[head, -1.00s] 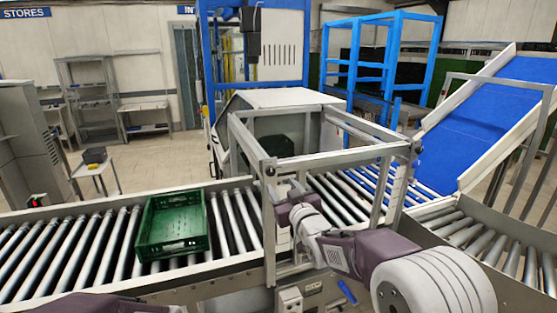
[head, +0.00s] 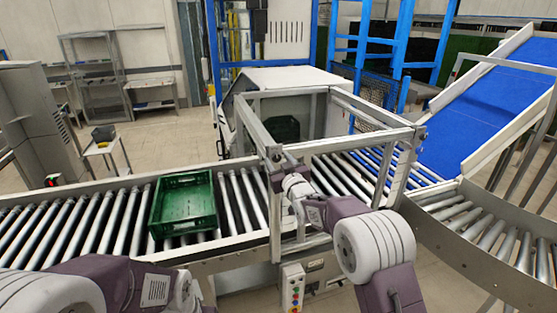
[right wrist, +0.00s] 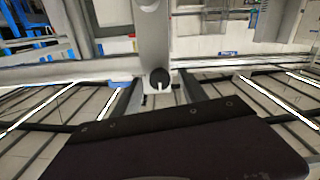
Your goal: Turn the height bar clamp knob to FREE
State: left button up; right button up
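The clamp knob (right wrist: 160,78) is a round black knob with a pale pointer mark, on a grey post in the right wrist view. The pointer looks roughly upright; I cannot read any label by it. My right gripper (right wrist: 158,84) is open, its two dark fingers apart on either side of the knob in the picture; I cannot tell whether they touch it. In the head view the right gripper (head: 279,169) is at the near left post of the grey height-bar frame (head: 350,143), and the knob is hidden. Only my left arm shows at the bottom left, not its fingers.
A green crate (head: 183,229) sits on the roller conveyor (head: 98,235) left of the frame. Another dark green crate (head: 285,128) is farther back, inside the housing. A button box (head: 292,287) hangs below the conveyor's near edge. A blue belt ramp (head: 480,115) rises at right.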

jog(key=shift+w, duration=0.1)
grip_shut()
jog(key=m+b, duration=0.3)
jog(key=shift+f, duration=0.25)
jog(key=m+b, duration=0.2)
jog(key=m, duration=0.1)
jog(key=shift+r+m, duration=0.1)
jog(key=shift+m, duration=0.2)
jog(key=m+b, duration=0.1)
jog(key=m, duration=0.1)
jog(key=shift+m, duration=0.3)
jog(key=m, duration=0.2)
jog(key=shift+r+m+b, duration=0.1)
jog(key=shift+m+b, duration=0.2)
jog(key=shift+m, duration=0.1)
jog(key=m, duration=0.5)
jog(key=shift+m, duration=0.4)
